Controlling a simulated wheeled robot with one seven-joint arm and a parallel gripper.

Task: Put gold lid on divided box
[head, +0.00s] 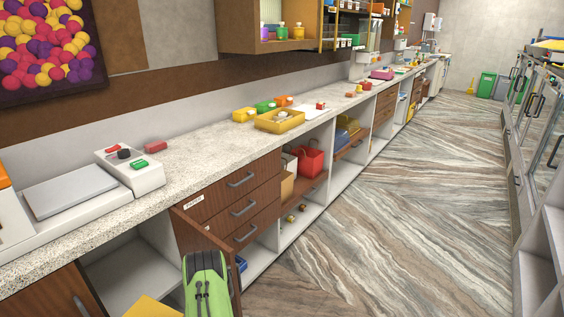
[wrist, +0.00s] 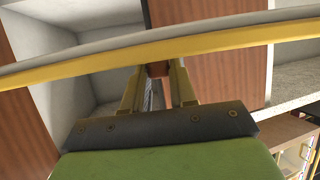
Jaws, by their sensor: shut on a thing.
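My gripper (wrist: 157,85) shows in the wrist view, with its two fingers close around a small reddish-brown piece that looks like a knob. That piece meets the gold lid (wrist: 215,41), which is seen nearly edge-on and spans the picture beyond the fingertips. In the head view a flat gold piece (head: 152,307), likely the same lid, shows at the bottom edge beside my green arm; the fingers cannot be made out there. A gold open tray-like box (head: 280,121) stands on the counter, perhaps the divided box; its dividers are too small to make out.
The speckled counter (head: 215,154) runs away to the right. Small yellow, green and orange boxes sit behind the tray. The floor (head: 390,220) is clear.

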